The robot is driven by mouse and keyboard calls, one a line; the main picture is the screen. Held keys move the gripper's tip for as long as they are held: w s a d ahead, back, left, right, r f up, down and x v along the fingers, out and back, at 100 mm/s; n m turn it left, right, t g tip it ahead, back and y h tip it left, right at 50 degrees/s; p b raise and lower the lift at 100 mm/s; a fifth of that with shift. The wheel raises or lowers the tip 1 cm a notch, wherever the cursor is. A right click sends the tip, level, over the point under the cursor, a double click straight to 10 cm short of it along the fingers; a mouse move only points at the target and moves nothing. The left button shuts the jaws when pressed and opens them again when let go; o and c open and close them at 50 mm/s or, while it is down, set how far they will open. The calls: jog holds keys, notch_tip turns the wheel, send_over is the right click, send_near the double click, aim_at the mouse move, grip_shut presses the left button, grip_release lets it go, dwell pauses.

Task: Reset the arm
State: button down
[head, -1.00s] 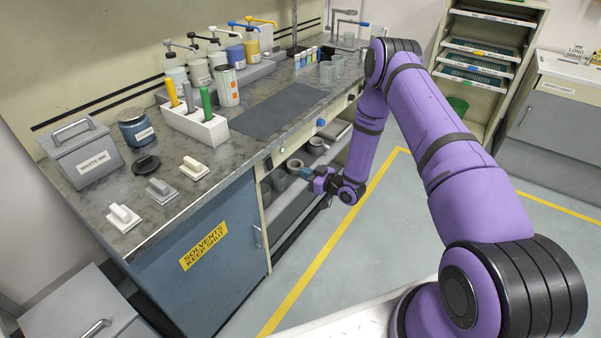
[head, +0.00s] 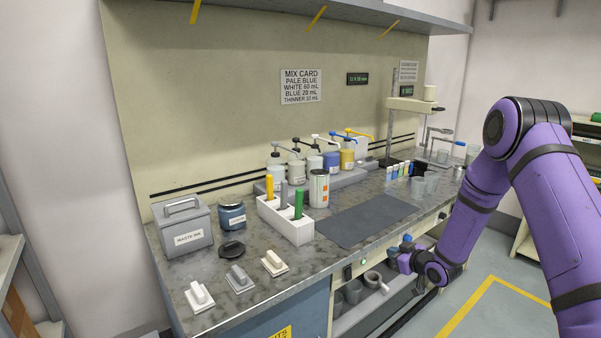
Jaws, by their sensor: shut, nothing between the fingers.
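My purple arm (head: 487,190) comes in from the right and bends down to the wrist in front of the bench. My gripper (head: 393,254) is at the bench's front side, near the open shelf below the worktop. It points left, towards the bench front. Its fingers are small in the view and look shut, with nothing seen held between them. I cannot tell the exact gap between the gripper and the bench front.
The stone-patterned worktop (head: 255,300) carries a waste ink box (head: 185,228), a blue-grey jar (head: 231,214), a white holder (head: 290,226), pump bottles and a dark mat (head: 366,220). Grey cups (head: 353,290) stand on the shelf below. The floor (head: 500,318) at right is clear.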

jog(key=s+d+r+m+g+h, duration=0.1)
jog(key=s+r+h, duration=0.1)
jog(key=r, duration=0.6)
jog(key=s+d+r+h, duration=0.1)
jog(key=r+h, duration=0.1)
jog(key=r, duration=0.7)
jog(key=s+d+r+m+g+h, duration=0.2)
jog(key=s+r+m+h, duration=0.1)
jog(key=s+r, duration=0.9)
jog(key=s+a+r+m+g, duration=0.1)
jog(key=s+r, duration=0.1)
jog(key=s, duration=0.8)
jog(key=s+a+r+m+g, duration=0.1)
jog(key=s+r, duration=0.2)
jog(key=s, duration=0.8)
jog(key=s+a+r+m+g, duration=0.1)
jog(key=s+r+g, duration=0.1)
jog(key=s, duration=0.8)
jog(key=shift+s+a+r, duration=0.25)
jog(key=shift+r, duration=0.25)
